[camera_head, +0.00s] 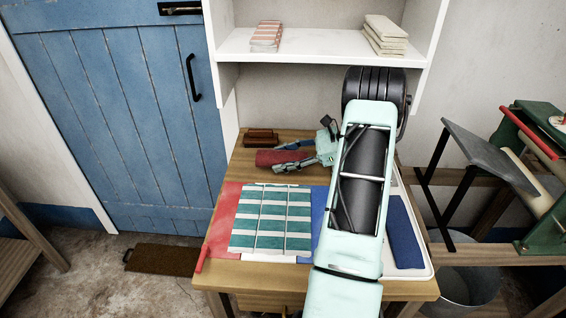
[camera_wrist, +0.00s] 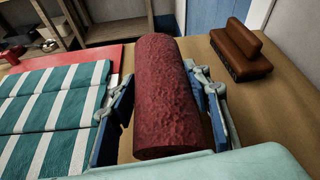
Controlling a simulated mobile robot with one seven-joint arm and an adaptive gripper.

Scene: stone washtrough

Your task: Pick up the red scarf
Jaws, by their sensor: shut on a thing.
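The red scarf is a dark red roll (camera_wrist: 165,100), lying lengthwise between the two fingers of my gripper (camera_wrist: 165,112) in the wrist view. In the head view the red scarf (camera_head: 282,158) shows at the back of the wooden table, left of my arm. My gripper (camera_head: 290,156) reaches it there, with one finger on each long side of the roll. It is shut on the scarf. The roll is at or just above the tabletop; I cannot tell which. Its near end is close to my wrist.
A green and white striped cloth (camera_head: 271,222) lies on a red mat (camera_head: 222,222) at the table's front left. A brown brush (camera_head: 261,138) stands behind the scarf. A folded blue cloth (camera_head: 404,232) lies in a white tray (camera_head: 424,230) at right. A shelf (camera_head: 320,48) overhangs the back.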

